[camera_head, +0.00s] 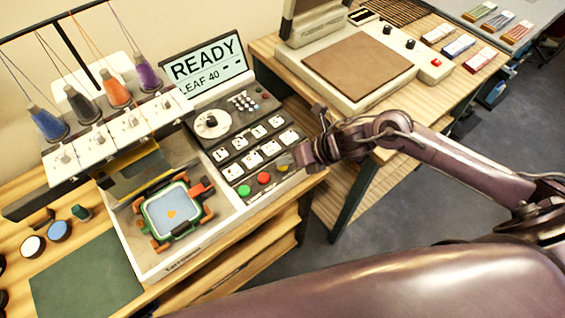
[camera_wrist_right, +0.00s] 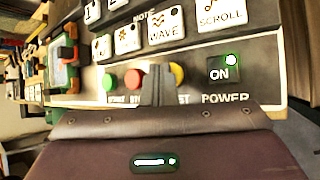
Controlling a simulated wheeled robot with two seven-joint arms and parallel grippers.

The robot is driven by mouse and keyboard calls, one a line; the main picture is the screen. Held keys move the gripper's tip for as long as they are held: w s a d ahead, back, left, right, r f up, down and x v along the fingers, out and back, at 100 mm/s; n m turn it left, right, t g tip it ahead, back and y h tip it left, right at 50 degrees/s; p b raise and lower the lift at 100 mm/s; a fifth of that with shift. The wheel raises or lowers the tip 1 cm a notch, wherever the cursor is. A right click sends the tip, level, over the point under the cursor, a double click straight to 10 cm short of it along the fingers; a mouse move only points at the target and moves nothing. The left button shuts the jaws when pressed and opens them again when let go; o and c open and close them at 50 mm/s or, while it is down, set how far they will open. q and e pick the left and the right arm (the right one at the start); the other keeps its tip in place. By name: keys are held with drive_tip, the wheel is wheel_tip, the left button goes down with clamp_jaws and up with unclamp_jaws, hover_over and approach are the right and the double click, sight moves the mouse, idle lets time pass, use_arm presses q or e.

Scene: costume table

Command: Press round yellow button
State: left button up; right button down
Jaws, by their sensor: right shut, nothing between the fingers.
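The round yellow button (camera_wrist_right: 177,73) is on the front strip of the machine's control panel (camera_head: 222,165), right of the red button (camera_wrist_right: 134,78) and green button (camera_wrist_right: 109,82). In the wrist view, my right gripper (camera_wrist_right: 157,84) is shut and empty. Its narrow fingers overlap the gap between red and yellow and hide the yellow button's left edge. I cannot tell whether they touch it. In the head view, the right gripper (camera_head: 295,160) is at the panel's front right corner, by the yellow button. My left gripper is not in view.
A lit ON power switch (camera_wrist_right: 224,68) is right of the yellow button. White labelled keys (camera_wrist_right: 164,27) lie behind the row. A green-framed hoop (camera_head: 172,209) is left of the panel. A second table (camera_head: 440,105) with a beige machine (camera_head: 357,65) stands to the right.

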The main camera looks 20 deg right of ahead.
sight(286, 167)
drive_tip(key=shift+r+p, duration=0.3)
drive_tip(key=shift+r, duration=0.4)
drive_tip(key=shift+r+p, duration=1.7)
drive_tip(key=shift+r, duration=0.9)
drive_tip(key=shift+a+f, duration=0.1)
